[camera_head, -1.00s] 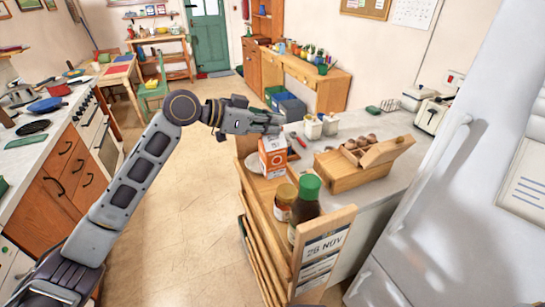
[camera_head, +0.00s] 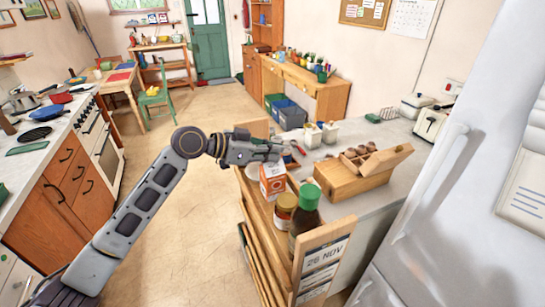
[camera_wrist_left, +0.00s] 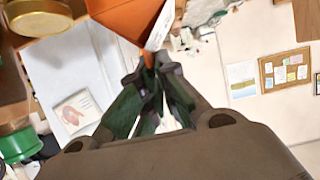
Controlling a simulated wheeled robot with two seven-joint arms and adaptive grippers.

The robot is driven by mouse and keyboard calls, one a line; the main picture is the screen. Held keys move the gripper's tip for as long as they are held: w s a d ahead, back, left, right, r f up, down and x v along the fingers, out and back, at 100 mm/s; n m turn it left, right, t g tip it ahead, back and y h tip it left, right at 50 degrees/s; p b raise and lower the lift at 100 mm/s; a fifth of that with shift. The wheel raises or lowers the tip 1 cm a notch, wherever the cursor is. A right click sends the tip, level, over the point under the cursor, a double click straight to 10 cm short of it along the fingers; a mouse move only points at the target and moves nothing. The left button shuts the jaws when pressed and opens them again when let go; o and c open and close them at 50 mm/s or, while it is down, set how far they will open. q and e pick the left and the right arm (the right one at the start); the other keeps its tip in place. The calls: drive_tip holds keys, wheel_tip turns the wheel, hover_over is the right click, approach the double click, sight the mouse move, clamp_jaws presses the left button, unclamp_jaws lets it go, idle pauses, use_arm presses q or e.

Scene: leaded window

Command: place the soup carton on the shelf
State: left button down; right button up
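The soup carton (camera_head: 272,182), orange and white, is upright at the far part of the wooden pull-out shelf (camera_head: 262,212). I cannot tell whether its base touches the shelf. My left gripper (camera_head: 280,152) is just above it, its fingers closed together at the carton's top. In the left wrist view the orange carton (camera_wrist_left: 125,14) meets the fingertips (camera_wrist_left: 150,62), which look pinched on its top edge. The gripper hides part of the carton's top. My right gripper is in no view.
A jar (camera_head: 284,210) and a green-capped bottle (camera_head: 307,212) stand nearer on the shelf. The fridge (camera_head: 450,190) fills the right side. Floor to the left is clear.

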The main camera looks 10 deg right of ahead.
use_arm(q)
drive_tip(key=shift+f, duration=0.85)
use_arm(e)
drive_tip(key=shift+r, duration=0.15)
use_arm(q)
drive_tip(key=shift+f, duration=0.15)
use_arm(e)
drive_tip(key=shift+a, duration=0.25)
use_arm(q)
drive_tip(key=c, duration=1.6)
unclamp_jaws()
drive_tip(key=shift+f, duration=0.1)
drive_tip(key=shift+c, duration=0.2)
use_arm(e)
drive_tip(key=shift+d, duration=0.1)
